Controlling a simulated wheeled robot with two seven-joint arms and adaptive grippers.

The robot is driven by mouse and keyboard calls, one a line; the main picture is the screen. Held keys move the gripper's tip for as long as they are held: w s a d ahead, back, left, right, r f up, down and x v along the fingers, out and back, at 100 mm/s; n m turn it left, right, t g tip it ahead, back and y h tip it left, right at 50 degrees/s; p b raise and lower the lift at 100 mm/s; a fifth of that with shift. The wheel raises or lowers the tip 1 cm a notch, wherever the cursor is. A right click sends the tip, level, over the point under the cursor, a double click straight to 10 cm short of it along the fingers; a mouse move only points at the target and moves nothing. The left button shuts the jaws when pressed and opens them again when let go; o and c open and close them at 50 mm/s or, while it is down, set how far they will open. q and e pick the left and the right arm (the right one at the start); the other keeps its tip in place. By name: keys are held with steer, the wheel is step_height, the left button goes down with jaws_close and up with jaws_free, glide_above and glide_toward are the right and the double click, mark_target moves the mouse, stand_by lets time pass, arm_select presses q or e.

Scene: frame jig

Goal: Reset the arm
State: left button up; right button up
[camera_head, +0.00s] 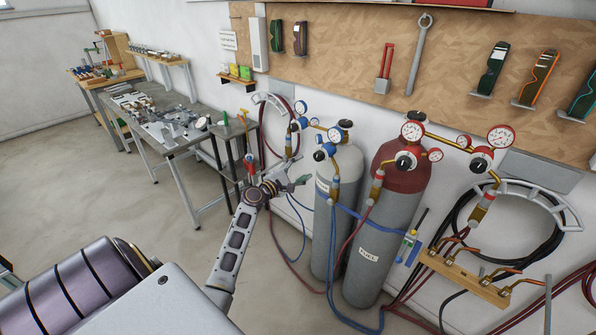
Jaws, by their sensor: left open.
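My left arm (232,248) reaches up from the bottom of the head view, bent at its upper joint. My left gripper (296,182) is at its end, small in the picture, pointing right. It is open, and I see nothing held in it. It appears just left of the grey cylinder (325,240) in the picture; I cannot tell how far apart they are in depth. My right gripper is not in view.
A red-topped fuel cylinder (378,255) stands beside the grey one, with gauges and hoses. A torch rack (465,277) is at right. A metal workbench (185,143) with parts stands at left. A pegboard (340,60) hangs behind. The floor (110,205) at left is clear.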

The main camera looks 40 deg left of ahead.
arm_select(q)
steer(key=shift+s, duration=0.35)
stand_by(0.6)
